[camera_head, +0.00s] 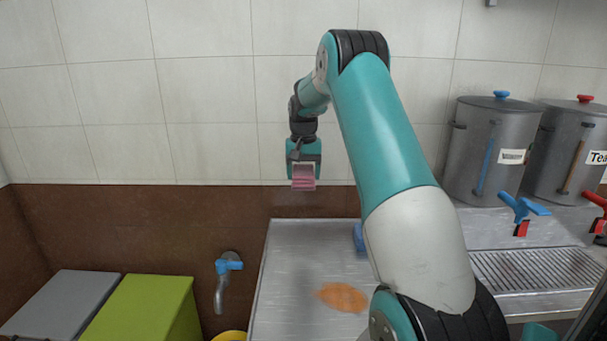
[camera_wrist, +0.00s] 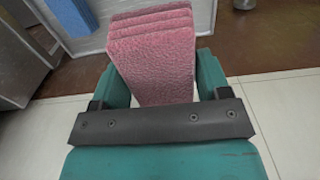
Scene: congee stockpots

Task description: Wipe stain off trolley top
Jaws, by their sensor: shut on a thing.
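An orange-brown stain (camera_head: 343,296) lies on the steel trolley top (camera_head: 295,262), near the front of its visible part. My gripper (camera_head: 304,172) is raised above the back edge of the trolley top, with clear air below it. It is shut on a pink cloth or sponge with a layered end (camera_head: 303,184). In the wrist view the pink sponge (camera_wrist: 152,55) sits between the two green fingers and sticks out beyond them. My arm covers the right part of the trolley top in the head view.
A blue block (camera_head: 359,238) lies on the trolley top, partly behind my arm. Two grey stockpots (camera_head: 492,150) with taps stand right, near a drain grate (camera_head: 540,270). A green box (camera_head: 145,308), a grey box (camera_head: 62,303) and a wall tap (camera_head: 228,266) are left.

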